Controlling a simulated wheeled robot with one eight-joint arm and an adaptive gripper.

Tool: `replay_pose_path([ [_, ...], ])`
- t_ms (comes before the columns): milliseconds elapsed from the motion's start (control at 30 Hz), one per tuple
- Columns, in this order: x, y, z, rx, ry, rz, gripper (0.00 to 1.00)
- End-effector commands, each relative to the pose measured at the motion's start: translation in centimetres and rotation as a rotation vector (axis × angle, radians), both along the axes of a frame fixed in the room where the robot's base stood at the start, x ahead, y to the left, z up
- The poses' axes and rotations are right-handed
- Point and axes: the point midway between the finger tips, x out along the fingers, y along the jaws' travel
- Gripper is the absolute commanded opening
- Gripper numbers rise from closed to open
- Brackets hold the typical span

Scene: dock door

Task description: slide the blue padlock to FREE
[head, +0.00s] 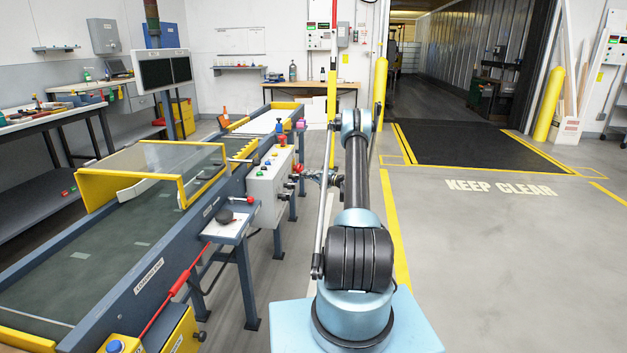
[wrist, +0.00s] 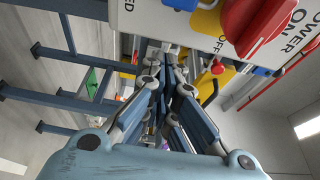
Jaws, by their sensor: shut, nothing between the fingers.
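The control box (head: 264,196) stands beside the conveyor in the head view. Its white labelled face (wrist: 135,14) fills the top of the wrist view, with "POWER ON" and "OFF" lettering and a partly hidden label ending in "ED". A blue piece (wrist: 181,4) at the top edge may be the blue padlock; it is cut off, and I cannot tell its position. No FREE label is readable. My gripper (wrist: 170,52) is shut and empty, its tips near the box's lower edge; contact is unclear. In the head view my gripper (head: 318,179) is small, right of the box.
A large red rotary knob (wrist: 252,22) sits close to the right of my gripper in the wrist view. The conveyor (head: 130,275) lies left of my arm. Open floor (head: 480,250) lies to the right. A yellow post (head: 380,80) stands beyond my arm.

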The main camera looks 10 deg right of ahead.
Motion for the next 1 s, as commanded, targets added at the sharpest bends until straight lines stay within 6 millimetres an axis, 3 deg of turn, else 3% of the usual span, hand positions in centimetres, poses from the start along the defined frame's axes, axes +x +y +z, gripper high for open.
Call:
replay_pose_path([
  [67,0.8,1.2,0.0,0.000,0.000,0.002,0.00],
  [200,-1.1,1.7,0.0,0.000,0.000,0.000,0.00],
  [433,-2.8,2.3,0.0,0.000,0.000,0.000,0.00],
  [1000,-3.0,2.5,0.0,0.000,0.000,0.000,0.00],
])
